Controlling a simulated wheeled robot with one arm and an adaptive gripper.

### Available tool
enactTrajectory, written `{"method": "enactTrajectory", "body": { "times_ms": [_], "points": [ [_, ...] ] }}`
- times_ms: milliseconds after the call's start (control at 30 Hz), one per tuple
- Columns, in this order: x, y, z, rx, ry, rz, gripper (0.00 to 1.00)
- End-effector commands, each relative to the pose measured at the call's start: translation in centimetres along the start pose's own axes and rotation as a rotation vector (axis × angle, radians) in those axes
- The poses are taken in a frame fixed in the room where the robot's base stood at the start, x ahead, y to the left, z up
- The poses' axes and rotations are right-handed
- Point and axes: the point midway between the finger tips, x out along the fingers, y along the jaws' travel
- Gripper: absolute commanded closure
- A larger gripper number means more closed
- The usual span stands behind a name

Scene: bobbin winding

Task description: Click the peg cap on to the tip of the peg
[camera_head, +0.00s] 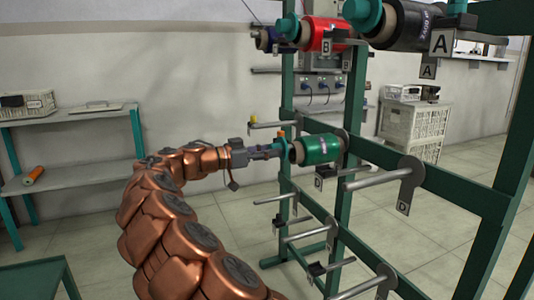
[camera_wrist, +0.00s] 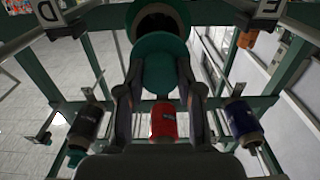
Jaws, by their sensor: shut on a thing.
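The teal peg cap (camera_head: 284,150) is between the fingers of my gripper (camera_head: 271,152), which is shut on it. In the wrist view the cap (camera_wrist: 160,68) sits between both fingers, its wide end facing the bobbin. The green bobbin (camera_head: 323,148) hangs on a rack peg just right of the cap in the head view. In the wrist view the cap is in front of the bobbin's dark core opening (camera_wrist: 158,22). The peg tip is hidden behind the cap and core, so I cannot tell whether the cap touches it.
The green rack (camera_head: 435,182) carries empty pegs, including one (camera_head: 375,179) with a D label, right of the bobbin. Above are a red bobbin (camera_head: 318,33) and a black bobbin (camera_head: 400,27), both with teal caps. A shelf (camera_head: 80,118) stands left. Floor between is clear.

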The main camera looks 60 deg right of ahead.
Motion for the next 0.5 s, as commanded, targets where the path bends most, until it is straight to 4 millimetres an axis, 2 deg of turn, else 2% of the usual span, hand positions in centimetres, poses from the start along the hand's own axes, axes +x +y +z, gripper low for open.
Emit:
{"method": "enactTrajectory", "body": {
  "times_ms": [500],
  "points": [
    [0.92, 0.00, 0.00, 0.000, -0.001, -0.001, 1.00]
  ]
}}
